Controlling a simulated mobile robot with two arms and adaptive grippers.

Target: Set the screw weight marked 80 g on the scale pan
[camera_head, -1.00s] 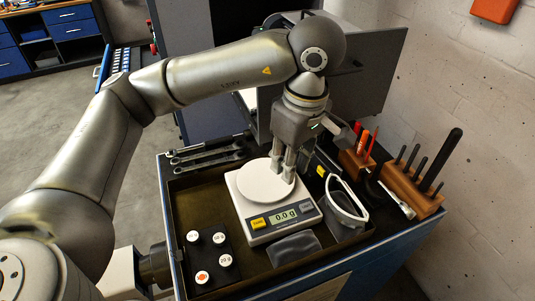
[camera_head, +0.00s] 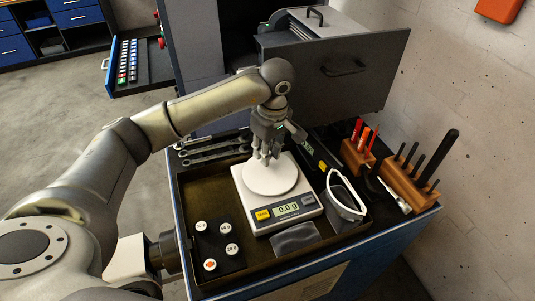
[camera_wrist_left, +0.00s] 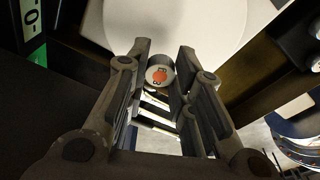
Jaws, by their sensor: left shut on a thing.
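The scale (camera_head: 283,220) stands in the tray, its round white pan (camera_head: 272,178) bare in front of my fingers and its display reading 0.0 g. My left gripper (camera_head: 265,157) points down at the pan's far edge. In the left wrist view it is shut on a small round screw weight (camera_wrist_left: 160,75) with an orange-red mark on its pale top; I cannot read its number surely. The pan (camera_wrist_left: 170,25) lies beyond the fingertips there. Whether the weight touches the pan is unclear. My right gripper is not in view.
Several more weights (camera_head: 232,249) stand on a black mat left of the scale, one with an orange mark (camera_head: 210,265). Wrenches (camera_head: 215,150) lie behind the tray; wooden tool blocks (camera_head: 408,187) stand right.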

